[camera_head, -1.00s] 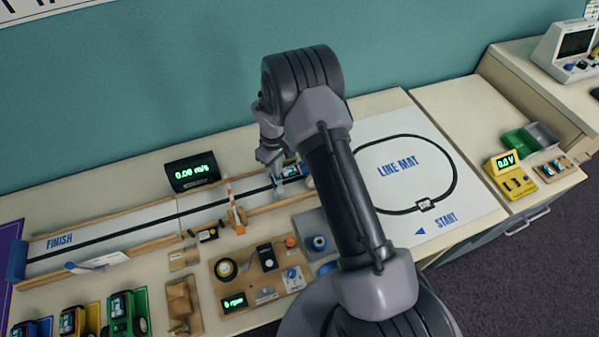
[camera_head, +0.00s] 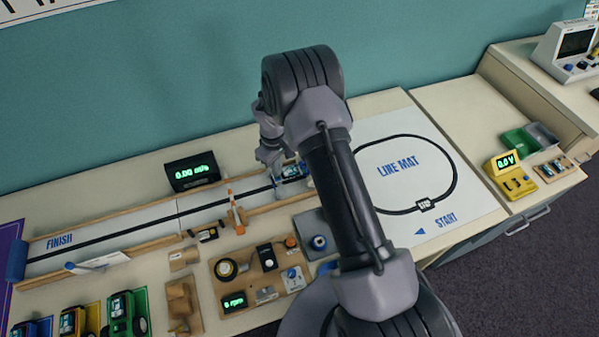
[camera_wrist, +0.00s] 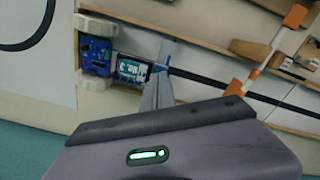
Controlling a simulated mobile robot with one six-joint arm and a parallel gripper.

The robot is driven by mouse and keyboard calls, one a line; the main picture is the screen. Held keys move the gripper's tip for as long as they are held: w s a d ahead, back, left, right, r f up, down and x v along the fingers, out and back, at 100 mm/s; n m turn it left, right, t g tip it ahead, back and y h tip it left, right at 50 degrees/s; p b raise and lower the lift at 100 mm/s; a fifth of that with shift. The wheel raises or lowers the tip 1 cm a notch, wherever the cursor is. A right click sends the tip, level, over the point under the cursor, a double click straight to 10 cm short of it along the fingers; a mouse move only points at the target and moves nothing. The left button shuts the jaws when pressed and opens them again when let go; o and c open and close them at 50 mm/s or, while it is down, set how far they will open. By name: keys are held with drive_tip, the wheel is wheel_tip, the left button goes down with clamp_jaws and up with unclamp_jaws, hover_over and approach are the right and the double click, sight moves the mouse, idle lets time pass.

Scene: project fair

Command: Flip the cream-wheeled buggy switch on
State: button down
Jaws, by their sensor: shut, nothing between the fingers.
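The cream-wheeled buggy, marked No. 3, sits at the right end of the wooden-railed track (camera_head: 130,231). Its blue body (camera_wrist: 96,57), labelled deck (camera_wrist: 132,70) and two cream wheels (camera_wrist: 96,26) show in the wrist view. In the head view the buggy (camera_head: 293,171) is partly hidden by my arm. My gripper (camera_wrist: 161,72) is shut and empty, its tips close to the labelled end of the buggy; I cannot tell whether they touch. In the head view my gripper (camera_head: 276,190) points down over the track. The switch's position is too small to tell.
An orange-striped gate post (camera_head: 235,212) stands on the track left of my gripper. A black speed display (camera_head: 192,172) is behind the track. A wooden control board (camera_head: 261,275) lies in front. Several other buggies (camera_head: 124,314) are parked front left. The line mat (camera_head: 398,170) is to the right.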

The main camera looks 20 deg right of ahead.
drive_tip(key=shift+f+b, duration=0.75)
drive_tip(key=shift+f, duration=0.2)
idle(0.5)
drive_tip(key=shift+r, duration=0.15)
wheel_tip(320, 180, up, 7)
drive_tip(key=p, duration=0.4)
idle(0.3)
